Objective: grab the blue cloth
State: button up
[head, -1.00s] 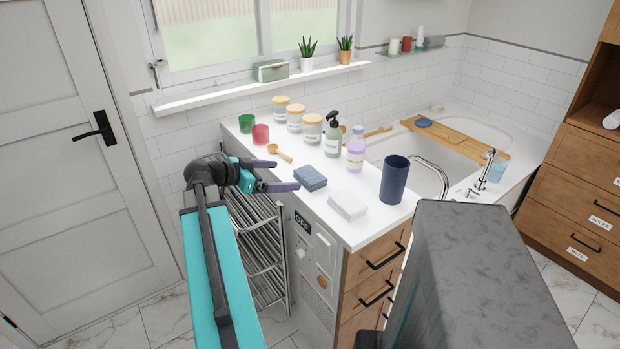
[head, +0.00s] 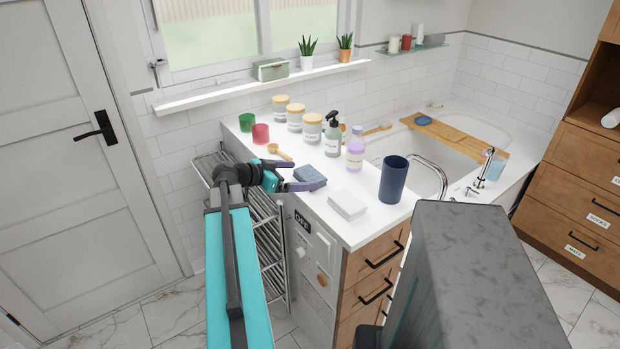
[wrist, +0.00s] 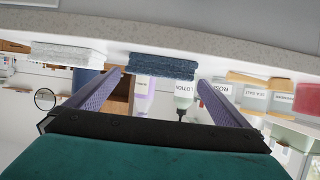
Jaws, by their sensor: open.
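The blue cloth (head: 311,173) is a folded dark blue block on the white counter, near its front left edge. My gripper (head: 304,176) reaches in from the left at the counter edge, open and empty, with its purple fingers at the near side of the cloth. In the wrist view, which looks upside down, the cloth (wrist: 162,66) shows between the tips of my open gripper (wrist: 159,78). I cannot tell whether the fingers touch it. One finger partly covers the cloth in the head view.
A white folded cloth (head: 348,204) lies to the right, with a dark blue cup (head: 393,179) behind it. A metal rack (head: 268,245) stands below my arm.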

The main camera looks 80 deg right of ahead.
aim_at(309, 174)
jog(key=shift+p+x, duration=1)
jog(key=shift+x, duration=0.95)
jog(key=shift+s+d+f, duration=0.2)
jog(key=shift+s+d, duration=0.2)
jog(key=shift+c, duration=0.4)
jog(key=c, duration=0.8)
jog(key=shift+c, duration=0.2)
jog(key=shift+r, duration=0.1)
jog(key=shift+r+b, duration=1.1)
jog(key=shift+r, duration=3.8)
